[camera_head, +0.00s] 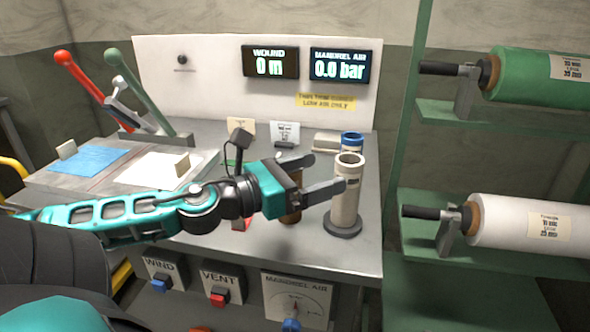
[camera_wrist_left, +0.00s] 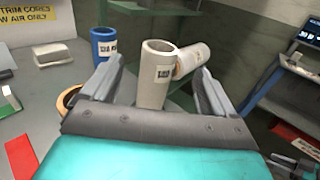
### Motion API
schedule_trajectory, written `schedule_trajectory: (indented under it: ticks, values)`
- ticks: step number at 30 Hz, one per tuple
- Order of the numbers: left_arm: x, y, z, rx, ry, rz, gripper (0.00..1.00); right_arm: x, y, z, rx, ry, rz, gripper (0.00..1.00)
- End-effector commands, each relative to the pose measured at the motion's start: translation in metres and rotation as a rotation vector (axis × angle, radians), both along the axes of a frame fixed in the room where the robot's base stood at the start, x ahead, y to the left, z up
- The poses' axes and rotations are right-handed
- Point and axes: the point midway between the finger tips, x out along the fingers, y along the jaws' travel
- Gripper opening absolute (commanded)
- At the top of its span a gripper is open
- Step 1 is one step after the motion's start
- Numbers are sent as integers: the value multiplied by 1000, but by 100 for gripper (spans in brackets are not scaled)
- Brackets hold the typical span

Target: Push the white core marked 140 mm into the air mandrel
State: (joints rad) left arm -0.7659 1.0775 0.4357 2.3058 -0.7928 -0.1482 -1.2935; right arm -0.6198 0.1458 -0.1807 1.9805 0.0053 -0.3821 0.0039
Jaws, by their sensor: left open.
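A cream-white core (camera_head: 347,195) with a small label stands upright on a dark round base (camera_head: 343,226) near the bench's right edge. The label is too small to read. My left gripper (camera_head: 328,171) is open at the core's left side, and one fingertip overlaps the core's edge in the head view. In the left wrist view the core (camera_wrist_left: 153,85) shows between the two spread fingers (camera_wrist_left: 157,66), with gaps on both sides; I cannot tell whether either touches. I cannot make out the air mandrel for certain.
A blue core (camera_head: 352,143) stands behind the cream one. A brown core (camera_head: 291,210) is partly hidden by my gripper. A green rack (camera_head: 440,195) with a green roll (camera_head: 540,75) and a white roll (camera_head: 530,226) stands at right. The mandrel air display (camera_head: 340,65) reads 0.0 bar.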

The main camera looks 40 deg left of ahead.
Motion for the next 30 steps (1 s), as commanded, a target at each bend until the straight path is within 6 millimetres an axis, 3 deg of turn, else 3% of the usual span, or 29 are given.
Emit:
schedule_trajectory:
  ticks: [10,30]
  values:
    - [-30,10,0,1,-1,2,88,1,-4,5,-6,-10,-6,43]
    - [-33,11,0,4,-1,1,88,1,-4,4,-6,-6,-6,43]
